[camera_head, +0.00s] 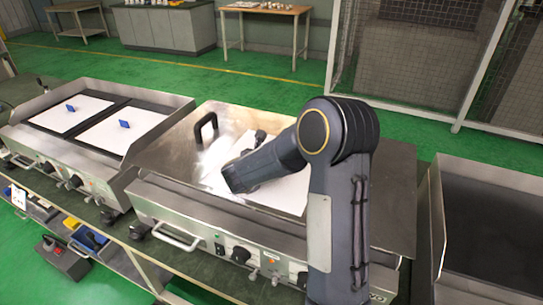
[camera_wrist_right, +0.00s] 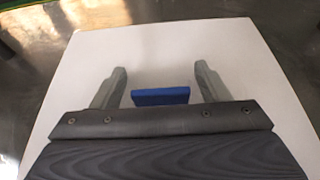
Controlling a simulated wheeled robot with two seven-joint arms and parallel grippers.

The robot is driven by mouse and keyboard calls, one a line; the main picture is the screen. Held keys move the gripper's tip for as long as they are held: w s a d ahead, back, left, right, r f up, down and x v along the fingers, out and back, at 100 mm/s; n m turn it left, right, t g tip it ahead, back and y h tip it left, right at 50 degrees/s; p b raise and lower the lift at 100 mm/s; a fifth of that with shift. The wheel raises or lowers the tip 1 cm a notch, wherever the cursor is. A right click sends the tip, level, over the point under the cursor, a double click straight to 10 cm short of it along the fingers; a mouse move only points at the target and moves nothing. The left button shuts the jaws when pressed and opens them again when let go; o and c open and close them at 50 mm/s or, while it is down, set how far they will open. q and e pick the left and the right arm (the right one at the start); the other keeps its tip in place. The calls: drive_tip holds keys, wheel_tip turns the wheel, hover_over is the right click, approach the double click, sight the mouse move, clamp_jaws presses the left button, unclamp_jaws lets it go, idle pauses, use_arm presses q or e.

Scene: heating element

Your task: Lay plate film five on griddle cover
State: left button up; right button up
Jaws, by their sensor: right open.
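The griddle cover (camera_head: 385,180) is the closed metal lid of the middle griddle, with a black handle (camera_head: 206,127) at its left. A white plate film (camera_head: 285,192) lies on the cover, partly hidden by my right arm; I cannot read a number on it. In the right wrist view, my right gripper (camera_wrist_right: 160,74) is open over the white film (camera_wrist_right: 165,50). The film's blue tab (camera_wrist_right: 160,97) sits between the two fingers, with a gap on each side. In the head view the fingertips are hidden behind my arm. My left gripper is not in view.
The left griddle (camera_head: 160,93) holds two white films, a left one (camera_head: 85,106) and a right one (camera_head: 140,135), each with a blue tab. A dark, open griddle (camera_head: 500,235) stands at the right. Bins and tools lie on a shelf below, left.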

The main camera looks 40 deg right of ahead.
drive_tip(key=shift+s+a+r, duration=0.15)
drive_tip(key=shift+a+r, duration=0.05)
drive_tip(key=shift+a, duration=0.15)
drive_tip(key=b+v, duration=0.1)
drive_tip(key=v, duration=1)
drive_tip(key=shift+s, duration=0.15)
drive_tip(key=shift+r+n, duration=0.15)
drive_tip(key=shift+n, duration=0.15)
drive_tip(key=s+a+r+n+t+y, duration=0.1)
drive_tip(key=a+r+n+t+y, duration=0.4)
drive_tip(key=n, duration=0.7)
drive_tip(key=a+r+n+t+y, duration=0.3)
drive_tip(key=a+n+y, duration=0.3)
drive_tip(key=n, duration=0.5)
drive_tip(key=s+a+f+n+g+y, duration=0.2)
drive_tip(key=s+f+n+g, duration=0.2)
drive_tip(key=s+n, duration=0.7)
drive_tip(key=s+a+f+n+g+y, duration=0.2)
drive_tip(key=s+f+n+g, duration=0.2)
drive_tip(key=s+n, duration=0.8)
wheel_tip(320, 180, down, 2)
drive_tip(key=shift+f+y, duration=0.2)
drive_tip(key=shift+y, duration=0.2)
